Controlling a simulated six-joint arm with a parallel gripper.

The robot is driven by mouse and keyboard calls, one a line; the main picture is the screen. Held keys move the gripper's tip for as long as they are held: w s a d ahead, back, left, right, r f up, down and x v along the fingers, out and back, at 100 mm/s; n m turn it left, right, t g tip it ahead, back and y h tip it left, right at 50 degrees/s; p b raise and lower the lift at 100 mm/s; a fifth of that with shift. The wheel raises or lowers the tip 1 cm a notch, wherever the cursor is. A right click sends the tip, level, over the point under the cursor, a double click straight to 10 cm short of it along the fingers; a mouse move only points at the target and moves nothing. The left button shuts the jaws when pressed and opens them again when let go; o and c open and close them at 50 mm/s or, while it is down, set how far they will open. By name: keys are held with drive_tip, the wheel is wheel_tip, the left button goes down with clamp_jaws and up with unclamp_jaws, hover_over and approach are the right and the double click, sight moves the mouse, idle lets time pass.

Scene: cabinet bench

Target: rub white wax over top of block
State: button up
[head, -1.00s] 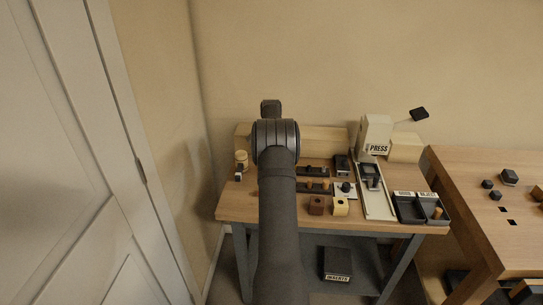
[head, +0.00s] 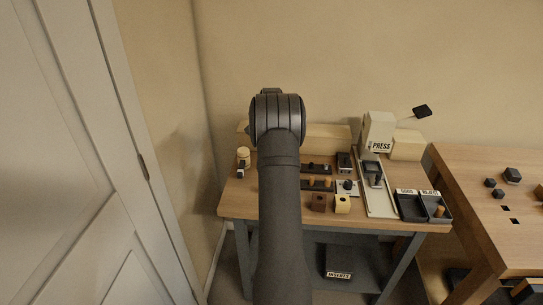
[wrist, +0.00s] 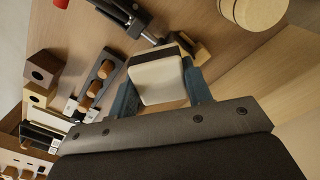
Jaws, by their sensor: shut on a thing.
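My gripper (wrist: 160,98) is shut on a white block with a dark brown band, which looks like the wax (wrist: 157,80), in the wrist view. A yellow-brown wooden block (wrist: 202,50) shows partly just behind the wax, beside a black clamp (wrist: 128,14). The wax hides much of that block, and I cannot tell whether they touch. In the head view, my arm hides the gripper, the wax and the clamp.
A round pale jar (head: 243,154) stands at the bench's left. Dark peg racks (head: 317,184), a brown block (head: 319,203) and a cream block (head: 342,204) lie right of my arm. The press (head: 379,132) and sorting trays (head: 411,206) are farther right.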

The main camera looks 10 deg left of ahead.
drive_tip(key=shift+r, duration=1.5)
